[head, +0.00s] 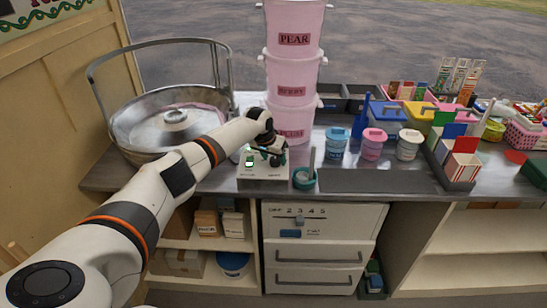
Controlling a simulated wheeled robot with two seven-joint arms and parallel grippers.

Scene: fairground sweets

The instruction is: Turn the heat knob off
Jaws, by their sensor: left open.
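My left arm reaches in from the left, and its gripper (272,156) is over a small pale control box (262,178) near the counter's front edge. The gripper is open. The box has a small green light (249,164) on its top and small labels on its front edge. The heat knob itself I cannot make out; the gripper hides part of the box top. I cannot tell whether the fingers touch anything there. My right gripper is out of view.
A metal bowl (134,124) with a rail stands behind my left arm. Stacked pink tubs (292,88) rise behind the box. A teal cup (304,180) stands close right of it. Lidded jars (372,144) and a dark mat (375,181) lie farther right. A numbered panel (322,217) sits below the counter.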

